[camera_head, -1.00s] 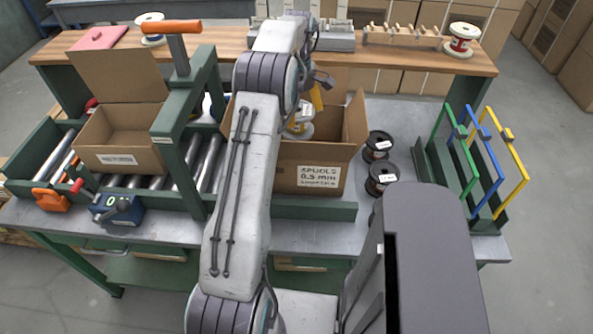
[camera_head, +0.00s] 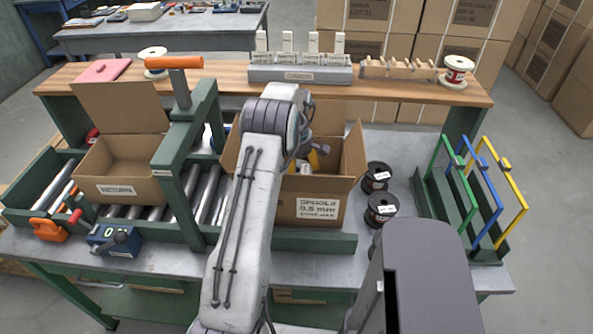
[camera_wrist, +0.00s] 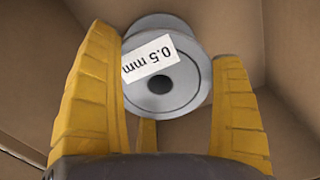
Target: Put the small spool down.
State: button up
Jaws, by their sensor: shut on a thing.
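The small spool (camera_wrist: 165,75) is pale grey with a white "0.5 mm" label. In the wrist view it sits between the yellow fingers of my gripper (camera_wrist: 170,100), which is shut on it. Brown cardboard walls surround it there. In the head view my gripper (camera_head: 317,160) is down inside the open carton marked "SPOOLS 0.5 mm" (camera_head: 318,205). Only a little of the spool (camera_head: 304,168) shows there, behind my arm and the carton's front wall. I cannot tell whether the spool touches the carton floor.
Dark spools (camera_head: 381,208) stand right of the carton. A rack with green, blue and yellow frames (camera_head: 470,195) is farther right. A green roller conveyor (camera_head: 205,195) with a "RETURN" carton (camera_head: 130,190) is at left. White-flanged spools (camera_head: 457,72) stand on the wooden shelf (camera_head: 215,70).

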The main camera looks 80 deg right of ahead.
jog(key=shift+f, duration=0.2)
jog(key=o, duration=1)
notch_tip(320, 180, up, 12)
jog(key=shift+b, duration=0.3)
dwell(0.6)
